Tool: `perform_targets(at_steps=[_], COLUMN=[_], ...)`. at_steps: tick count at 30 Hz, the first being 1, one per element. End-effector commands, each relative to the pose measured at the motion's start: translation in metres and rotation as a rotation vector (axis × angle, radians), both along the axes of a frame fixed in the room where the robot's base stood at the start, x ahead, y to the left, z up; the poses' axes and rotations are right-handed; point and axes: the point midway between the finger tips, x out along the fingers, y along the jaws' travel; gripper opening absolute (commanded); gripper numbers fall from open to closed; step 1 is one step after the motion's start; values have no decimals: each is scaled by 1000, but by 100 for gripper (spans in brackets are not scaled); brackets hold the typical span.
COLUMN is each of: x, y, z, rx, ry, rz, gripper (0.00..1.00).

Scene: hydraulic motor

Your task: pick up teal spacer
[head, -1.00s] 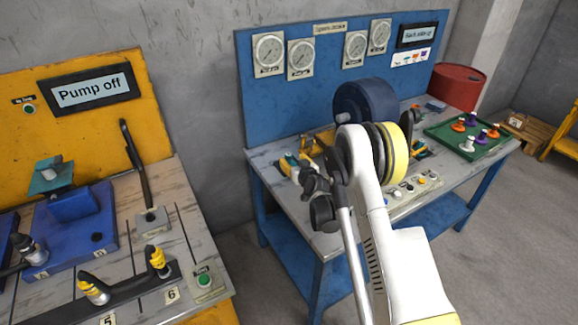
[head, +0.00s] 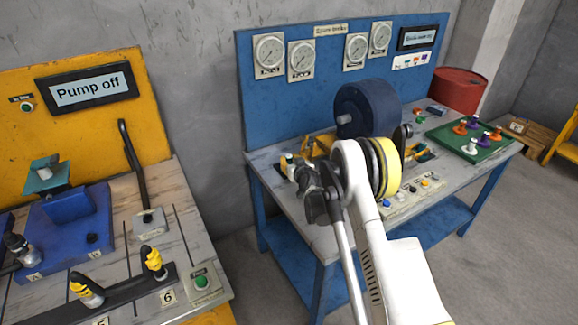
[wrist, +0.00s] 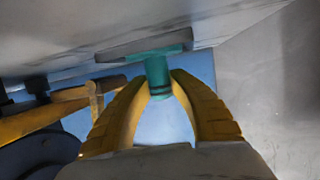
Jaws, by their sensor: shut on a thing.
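The teal spacer (wrist: 158,72) is a short teal cylinder with a dark ring near its lower end in the wrist view. My gripper (wrist: 160,80) has its two yellow fingers closed in on both sides of it. The spacer's upper end meets a grey plate (wrist: 120,46) under a pale surface; I cannot tell whether it touches that plate. In the head view my own white arm reaches over the blue bench (head: 265,160) and hides most of the gripper and the spacer.
A dark blue drum-shaped motor (head: 365,110) stands on the bench behind my arm. A green tray (head: 488,152) with several coloured pegs lies to the right, near a red barrel (head: 460,88). The yellow pump station (head: 75,120) is on the left.

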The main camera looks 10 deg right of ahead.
Motion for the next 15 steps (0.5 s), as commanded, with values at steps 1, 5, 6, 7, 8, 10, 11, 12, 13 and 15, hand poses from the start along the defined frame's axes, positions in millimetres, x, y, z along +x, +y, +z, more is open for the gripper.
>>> perform_targets(at_steps=[1,5,6,7,8,10,11,12,13,15], x=[0,0,0,0,0,0,0,0,0,0], y=[0,0,0,0,0,0,0,0,0,0], z=[0,0,1,2,5,15,20,29,36,52], rx=[0,0,0,0,0,0,0,0,0,0], ry=[0,0,0,0,0,0,0,0,0,0], rz=[0,0,0,0,0,0,0,0,0,0], gripper=[0,0,0,0,0,0,0,0,0,0])
